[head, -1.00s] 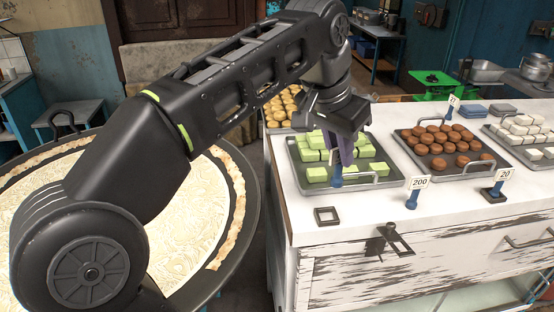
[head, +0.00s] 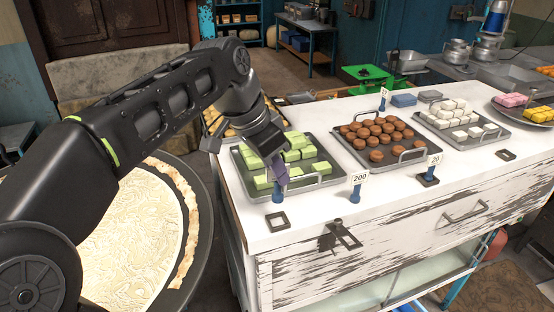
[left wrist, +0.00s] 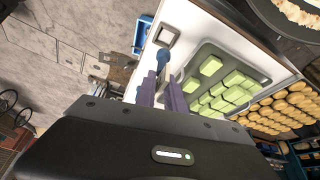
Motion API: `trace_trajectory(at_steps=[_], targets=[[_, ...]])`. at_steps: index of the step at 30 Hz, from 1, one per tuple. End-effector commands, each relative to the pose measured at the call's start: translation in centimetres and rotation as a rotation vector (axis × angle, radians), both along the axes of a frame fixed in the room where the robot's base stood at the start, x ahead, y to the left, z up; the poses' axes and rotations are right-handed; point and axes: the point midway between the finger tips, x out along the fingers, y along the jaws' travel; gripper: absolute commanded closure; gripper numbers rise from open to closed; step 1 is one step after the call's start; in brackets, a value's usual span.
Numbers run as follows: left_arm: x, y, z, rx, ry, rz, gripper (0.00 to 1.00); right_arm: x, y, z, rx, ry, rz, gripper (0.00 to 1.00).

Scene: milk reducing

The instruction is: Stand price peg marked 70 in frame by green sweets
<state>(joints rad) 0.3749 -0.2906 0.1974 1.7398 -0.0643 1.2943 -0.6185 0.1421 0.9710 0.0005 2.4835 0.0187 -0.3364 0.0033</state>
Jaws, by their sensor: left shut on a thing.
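My left gripper (head: 281,172) is shut on a blue peg (head: 277,192), which hangs foot down at the front edge of the green sweets' tray. The peg's number is hidden by the gripper. An empty dark square frame (head: 277,222) lies on the white counter in front of the green sweets (head: 284,157). The peg appears just behind or above this frame; its height over the counter is unclear. In the left wrist view the purple fingers (left wrist: 161,80) grip the peg (left wrist: 163,57), with the frame (left wrist: 166,35) just beyond its foot. My right gripper is not in view.
A blue peg marked 200 (head: 357,187) stands right of the empty frame. A peg marked 20 (head: 432,168) stands in a frame by the brown sweets' tray (head: 388,157). Another dark frame (head: 506,155) lies farther right. The tray handle (head: 306,177) is close to my gripper.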

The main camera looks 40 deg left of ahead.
Motion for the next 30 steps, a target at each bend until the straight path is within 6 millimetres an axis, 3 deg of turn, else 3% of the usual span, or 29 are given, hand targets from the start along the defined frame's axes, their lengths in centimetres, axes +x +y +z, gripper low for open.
trace_trajectory(at_steps=[17,30], targets=[[0.0,0.0,-0.8,0.0,-0.003,-0.02,1.0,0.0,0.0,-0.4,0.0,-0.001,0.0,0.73],[0.0,0.0,-4.2,0.0,-0.003,-0.02,1.0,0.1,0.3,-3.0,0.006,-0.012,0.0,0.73]])
